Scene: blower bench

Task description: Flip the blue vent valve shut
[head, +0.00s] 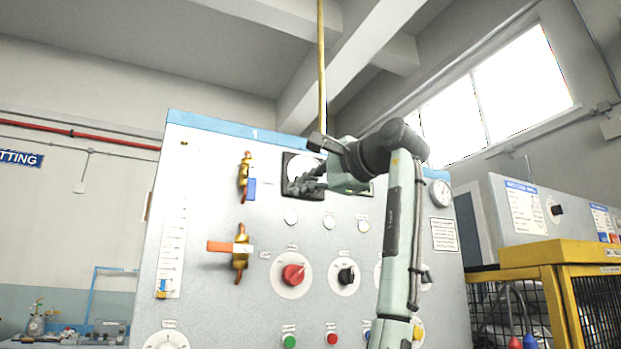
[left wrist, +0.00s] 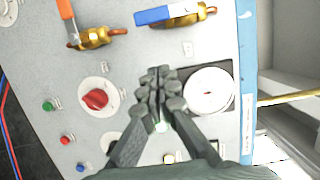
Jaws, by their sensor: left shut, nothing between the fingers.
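The blue vent valve is a brass body (head: 244,172) with a blue handle (head: 252,188) at the upper left of the grey panel. The handle hangs down in line with the upright pipe stub. In the left wrist view the blue handle (left wrist: 153,16) lies at the top, pointing left along the brass body (left wrist: 200,15). My left gripper (head: 292,188) is to the right of the valve, in front of a dial, apart from the handle. In the left wrist view its fingertips (left wrist: 158,74) are together and empty. My right gripper is not in view.
A second brass valve (head: 241,248) sits below, its orange handle (head: 222,246) out sideways. A square dial gauge (left wrist: 210,92) is beside my fingers. A red knob (head: 292,274) and black knob (head: 346,275) stick out lower down. The panel between dial and blue handle looks clear.

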